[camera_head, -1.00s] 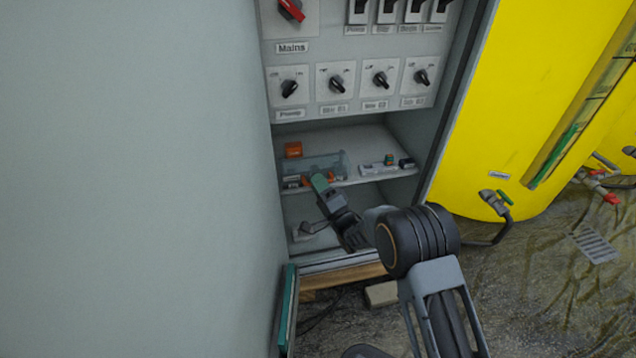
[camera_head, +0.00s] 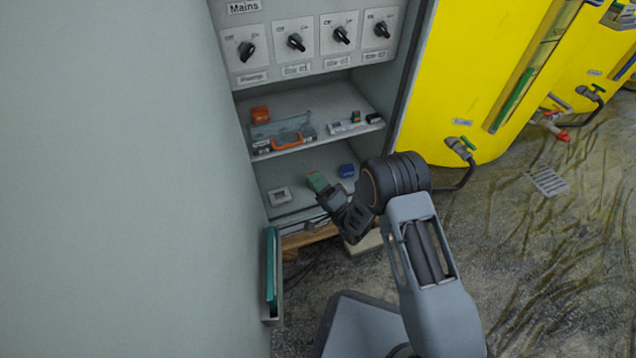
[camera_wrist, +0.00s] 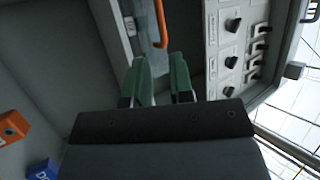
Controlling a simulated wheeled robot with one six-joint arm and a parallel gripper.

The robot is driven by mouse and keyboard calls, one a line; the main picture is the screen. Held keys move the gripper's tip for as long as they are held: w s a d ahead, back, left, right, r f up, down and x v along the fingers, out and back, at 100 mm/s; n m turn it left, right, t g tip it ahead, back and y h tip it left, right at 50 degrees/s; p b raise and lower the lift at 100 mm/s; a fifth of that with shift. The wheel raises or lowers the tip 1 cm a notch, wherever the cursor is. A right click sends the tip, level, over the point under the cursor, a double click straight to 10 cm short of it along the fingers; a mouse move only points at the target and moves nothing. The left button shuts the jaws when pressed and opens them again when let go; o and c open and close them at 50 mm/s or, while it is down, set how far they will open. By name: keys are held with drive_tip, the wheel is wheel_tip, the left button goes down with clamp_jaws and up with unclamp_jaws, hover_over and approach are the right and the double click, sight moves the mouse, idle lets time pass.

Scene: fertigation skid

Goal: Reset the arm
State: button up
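My gripper (camera_head: 316,182) has green fingertips and is in front of the cabinet's lower shelf, below the upper shelf's edge, in the head view. In the wrist view its two green fingers (camera_wrist: 163,62) stand apart with an empty gap between them, so it is open and holds nothing. My arm reaches up to the cabinet from the lower right. The control cabinet (camera_head: 310,88) stands open, with a row of black rotary switches above its shelves.
A clear bin with an orange handle (camera_head: 286,140) and an orange block (camera_head: 260,114) sit on the upper shelf. A blue block (camera_head: 346,171) and a pale device (camera_head: 279,196) are on the lower shelf. A yellow tank (camera_head: 455,80) stands right; open floor lies beyond my arm.

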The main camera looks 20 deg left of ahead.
drive_tip(key=shift+s+d+f, duration=0.25)
drive_tip(key=shift+d+f, duration=0.1)
drive_tip(key=shift+d, duration=0.15)
drive_tip(key=w+d+r+t+h+p, duration=0.1)
drive_tip(key=w+d+r+h+p, duration=0.3)
drive_tip(key=r, duration=0.4)
drive_tip(key=w+d+r+n+t+h+p, duration=0.1)
drive_tip(key=w+r+t+h+p, duration=0.2)
drive_tip(key=r+p, duration=0.4)
drive_tip(key=w+d+r+h+p, duration=0.3)
drive_tip(key=w+r+h+p, duration=0.1)
drive_tip(key=r, duration=0.5)
drive_tip(key=s+d+r+g+h+p, duration=0.1)
drive_tip(key=d+r+g+h+p, duration=0.1)
drive_tip(key=d+r+h+p, duration=0.8)
drive_tip(key=s+d+r+g+p, duration=0.4)
drive_tip(key=s+d+r+p, duration=0.3)
drive_tip(key=s+r, duration=0.4)
drive_tip(key=s+d+r+n+g+h+p, duration=0.1)
drive_tip(key=s+d+r+g+p, duration=0.3)
drive_tip(key=s+d+r+p, duration=0.4)
drive_tip(key=s+r, duration=0.3)
drive_tip(key=s, duration=0.1)
drive_tip(key=shift+s+d, duration=0.15)
drive_tip(key=shift+d, duration=0.1)
